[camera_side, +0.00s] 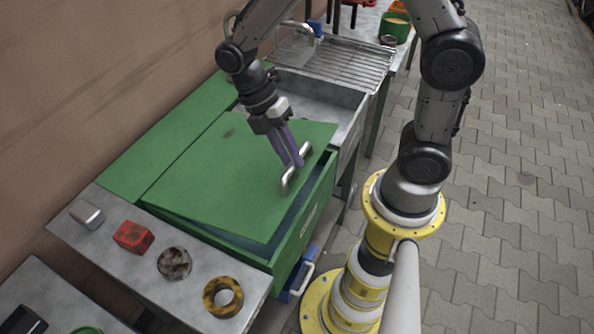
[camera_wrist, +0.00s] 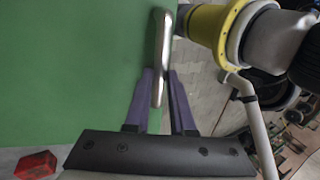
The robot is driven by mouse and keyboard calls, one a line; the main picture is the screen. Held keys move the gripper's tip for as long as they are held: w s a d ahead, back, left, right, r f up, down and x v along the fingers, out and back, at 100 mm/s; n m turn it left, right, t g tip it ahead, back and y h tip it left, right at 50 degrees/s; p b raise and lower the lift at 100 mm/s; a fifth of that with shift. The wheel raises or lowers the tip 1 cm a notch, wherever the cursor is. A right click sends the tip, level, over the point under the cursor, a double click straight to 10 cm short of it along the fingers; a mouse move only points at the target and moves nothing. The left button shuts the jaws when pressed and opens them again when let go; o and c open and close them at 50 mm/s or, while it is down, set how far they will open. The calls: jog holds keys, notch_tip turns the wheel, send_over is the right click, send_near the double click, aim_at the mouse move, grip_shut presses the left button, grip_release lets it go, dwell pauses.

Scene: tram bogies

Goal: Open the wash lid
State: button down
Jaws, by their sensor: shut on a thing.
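The wash lid (camera_side: 225,185) is a green panel on a green box-shaped washer (camera_side: 305,225). Its front edge is raised a little, with a dark gap showing between lid and box. A silver bar handle (camera_side: 297,168) sits near the lid's front edge; it also shows in the wrist view (camera_wrist: 161,50). My gripper (camera_side: 293,163) reaches down from above with purple fingers shut on the handle. In the wrist view my gripper (camera_wrist: 160,88) has one finger on each side of the bar. The lid (camera_wrist: 75,70) fills the left of that view.
A metal bench (camera_side: 130,265) on the left holds a red block (camera_side: 133,237), a dark ring (camera_side: 174,263) and a brass ring (camera_side: 223,297). A sink with a wire rack (camera_side: 335,62) lies behind. A wall stands along the left. Paved floor (camera_side: 510,200) is clear at right.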

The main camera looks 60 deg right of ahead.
jog(key=w+r, duration=1.6)
jog(key=w, duration=0.1)
jog(key=shift+w+r, duration=0.3)
jog(key=c, duration=0.8)
grip_release()
jog(key=shift+o, duration=0.2)
jog(key=shift+r, duration=0.15)
jog(key=shift+s, duration=0.1)
